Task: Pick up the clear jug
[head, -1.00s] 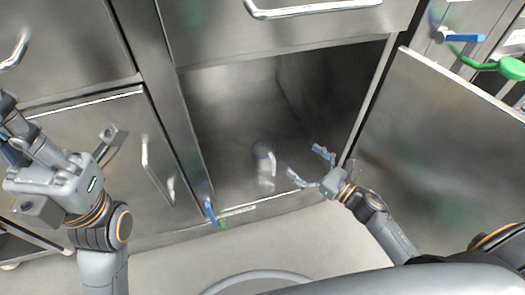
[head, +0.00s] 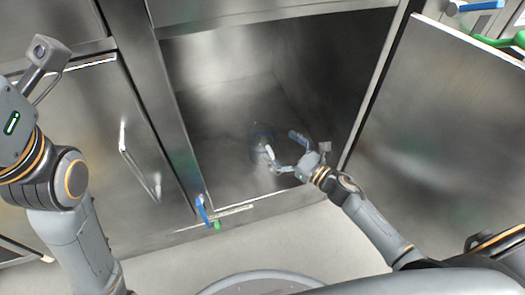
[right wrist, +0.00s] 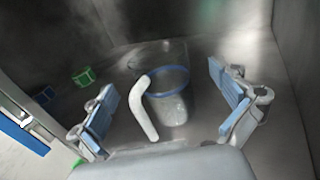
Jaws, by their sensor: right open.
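The clear jug (head: 261,134) stands inside the open lower cabinet, near its front. In the right wrist view the jug (right wrist: 172,75) is see-through, with a blue band and a white handle (right wrist: 143,107) facing my gripper. My right gripper (head: 284,152) is open at the jug's right side in the head view. In the right wrist view its blue-padded fingers (right wrist: 163,108) are spread on either side of the jug and handle, with no clear contact. My left gripper (head: 45,65) is at the left edge, partly out of frame, away from the jug.
The open door (head: 440,140) stands to the right of my right arm. A closed door with a handle (head: 140,163) is on the left. Blue and green handles (head: 203,209) hang at the cabinet's front left.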

